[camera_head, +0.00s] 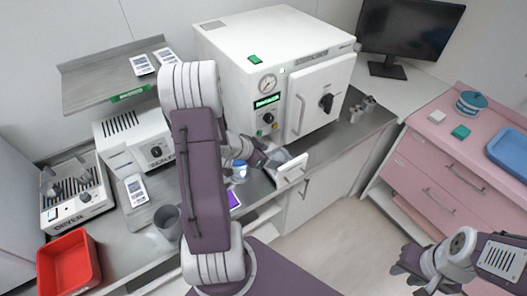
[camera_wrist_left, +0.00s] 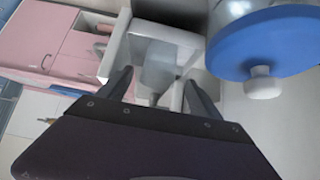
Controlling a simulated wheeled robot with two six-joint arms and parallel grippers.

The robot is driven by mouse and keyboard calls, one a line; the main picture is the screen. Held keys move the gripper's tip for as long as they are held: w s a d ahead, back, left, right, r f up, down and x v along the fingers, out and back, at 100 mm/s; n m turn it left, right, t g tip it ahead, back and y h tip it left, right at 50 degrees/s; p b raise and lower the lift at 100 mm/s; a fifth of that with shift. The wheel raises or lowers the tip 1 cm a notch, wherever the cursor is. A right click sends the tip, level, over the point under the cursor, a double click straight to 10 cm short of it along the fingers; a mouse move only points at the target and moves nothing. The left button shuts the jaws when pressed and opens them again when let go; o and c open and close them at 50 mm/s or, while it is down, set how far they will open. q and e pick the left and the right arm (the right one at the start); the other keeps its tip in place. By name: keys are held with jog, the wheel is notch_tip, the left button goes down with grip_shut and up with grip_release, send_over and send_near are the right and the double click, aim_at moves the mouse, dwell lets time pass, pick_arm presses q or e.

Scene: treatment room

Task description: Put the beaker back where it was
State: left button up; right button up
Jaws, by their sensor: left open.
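My left gripper (camera_head: 270,157) is open over the right end of the counter, in front of the white steriliser. In the left wrist view its two dark fingers (camera_wrist_left: 160,92) stand apart, with a pale see-through vessel, probably the beaker (camera_wrist_left: 155,72), showing between them; I cannot tell if they touch it. A white open-topped box (camera_head: 291,171) is just beyond the fingertips, and its white wall (camera_wrist_left: 112,58) frames the vessel in the wrist view. A grey cup-like vessel (camera_head: 167,222) stands on the counter left of my arm. My right gripper (camera_head: 408,275) is empty, fingers apart, at lower right.
The steriliser (camera_head: 272,75) stands behind the left gripper. A blue disc with a white knob (camera_wrist_left: 265,50) is close on the right in the wrist view. A red bin (camera_head: 69,263) and a dryer (camera_head: 76,190) are at left. A pink cabinet (camera_head: 440,180) is at right, with clear floor before it.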

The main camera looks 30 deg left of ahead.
pick_arm(q)
jog(key=p+v, duration=0.1)
jog(key=v, duration=0.4)
jog(key=shift+s+a+r, duration=0.1)
jog(key=shift+s+r, duration=0.1)
jog(key=shift+r, duration=0.05)
